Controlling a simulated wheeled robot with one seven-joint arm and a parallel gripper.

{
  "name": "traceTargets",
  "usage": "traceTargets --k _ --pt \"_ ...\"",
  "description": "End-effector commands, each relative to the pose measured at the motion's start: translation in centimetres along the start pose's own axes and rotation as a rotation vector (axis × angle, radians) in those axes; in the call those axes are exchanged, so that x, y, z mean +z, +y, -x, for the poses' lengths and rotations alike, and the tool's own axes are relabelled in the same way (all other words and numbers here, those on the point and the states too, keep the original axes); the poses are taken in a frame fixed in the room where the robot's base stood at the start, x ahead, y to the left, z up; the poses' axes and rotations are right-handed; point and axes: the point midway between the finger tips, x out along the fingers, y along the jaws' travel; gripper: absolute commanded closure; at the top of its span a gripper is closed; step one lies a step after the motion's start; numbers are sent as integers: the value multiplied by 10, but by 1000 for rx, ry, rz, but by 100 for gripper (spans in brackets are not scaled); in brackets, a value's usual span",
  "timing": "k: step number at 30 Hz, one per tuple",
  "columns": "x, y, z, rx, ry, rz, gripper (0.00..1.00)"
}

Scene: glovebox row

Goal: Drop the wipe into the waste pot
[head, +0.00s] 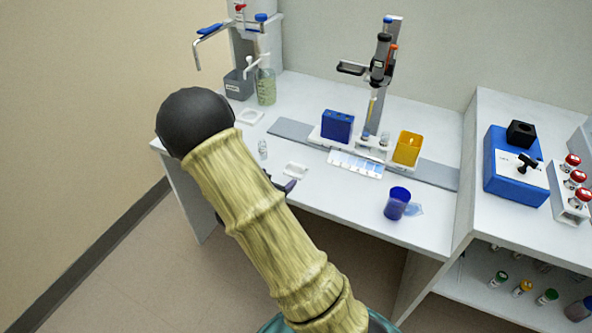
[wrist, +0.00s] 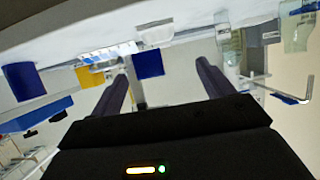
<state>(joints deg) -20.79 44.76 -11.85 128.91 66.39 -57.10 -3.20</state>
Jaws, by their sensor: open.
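A pale blue flat patch (head: 415,210), perhaps the wipe, lies on the bench against the right side of a blue cup (head: 397,203). The cup also shows at the left of the wrist view (wrist: 22,78). Which vessel is the waste pot is not certain; a yellow-orange open pot (head: 407,148) stands farther back and also shows in the wrist view (wrist: 90,77). My gripper (wrist: 162,70) is open, with nothing seen between its fingers. In the head view my arm mostly hides it, near the bench's front edge, left of the cup.
A small white holder (head: 295,170) sits near the front edge, beside a small clear vial (head: 263,149). A blue box (head: 337,125), a slide tray (head: 356,164) and a dispensing stand (head: 380,75) stand behind. A blue device (head: 513,170) is on the right-hand bench.

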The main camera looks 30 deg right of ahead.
Motion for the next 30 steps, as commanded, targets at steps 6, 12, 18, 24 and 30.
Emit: traceTargets --k 6,12,18,24,30 --pt "1 1 -41 3 0 0 20" --pt "1 1 -76 2 0 0 20" --pt "0 0 -93 -1 0 1 20" --pt "0 0 -93 -1 -1 1 20" --pt "1 1 -100 1 -1 0 20"
